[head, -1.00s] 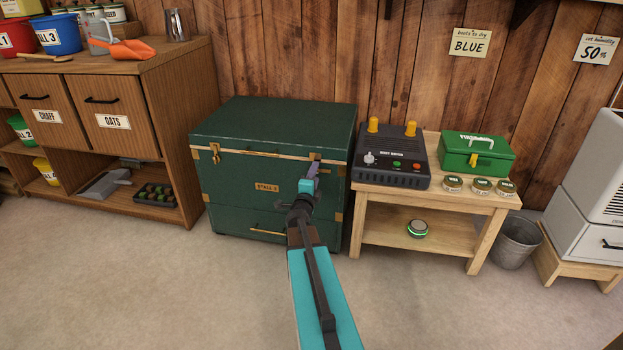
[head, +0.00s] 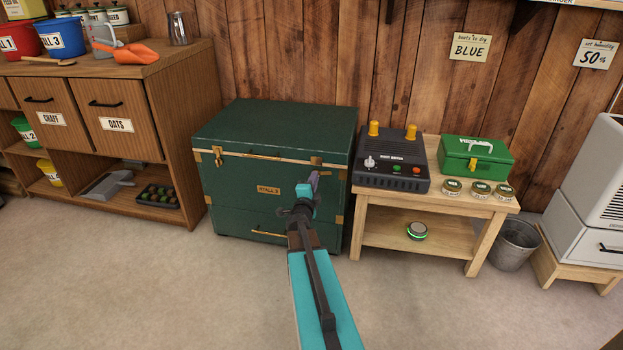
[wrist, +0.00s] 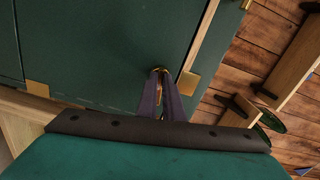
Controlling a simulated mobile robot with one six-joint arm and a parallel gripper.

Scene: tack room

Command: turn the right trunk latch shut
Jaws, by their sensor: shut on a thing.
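The green trunk (head: 273,128) stands against the plank wall with its lid down. Its right latch (head: 316,160) shows as a small brass piece at the lid seam, just above my fingers. My gripper (head: 314,180) is at the trunk's upper right front. In the wrist view, my gripper (wrist: 163,85) has its two purple fingers close together on the brass part of the right latch (wrist: 160,70). The fingers cover most of this part, so its exact angle is hard to tell. The left latch (head: 217,156) is at the seam on the left.
A wooden bench (head: 449,203) with a black boot dryer (head: 392,165) and green box (head: 475,160) stands close to the trunk's right. A wooden cabinet (head: 170,100) stands on the left. The floor (head: 170,290) in front is clear.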

